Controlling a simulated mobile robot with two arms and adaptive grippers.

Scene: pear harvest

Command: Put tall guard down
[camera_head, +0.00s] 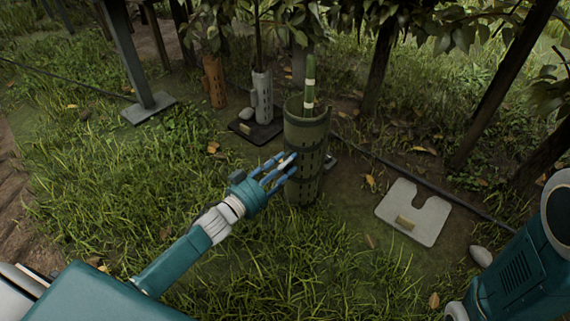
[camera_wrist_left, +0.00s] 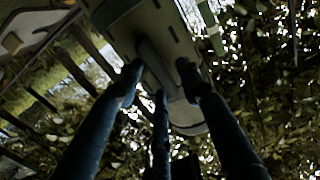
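The tall guard (camera_head: 306,148) is a green, slotted, open-topped tube standing upright near the middle of the head view. My left gripper (camera_head: 285,165) is at its near left side. In the left wrist view, my left gripper's fingers (camera_wrist_left: 160,78) close around a raised rib on the guard (camera_wrist_left: 125,22). The guard's lower end is partly hidden by grass, so I cannot tell whether it rests on the ground. A green stake (camera_head: 310,85) with pale bands rises at its top. My right gripper is out of view.
A pale notched plate (camera_head: 414,212) lies on the ground at right. A grey guard (camera_head: 262,97) stands on a dark plate (camera_head: 258,130) behind, with a brown guard (camera_head: 214,82) farther left. A dark hose (camera_head: 400,172) crosses the ground. Open grass lies in front.

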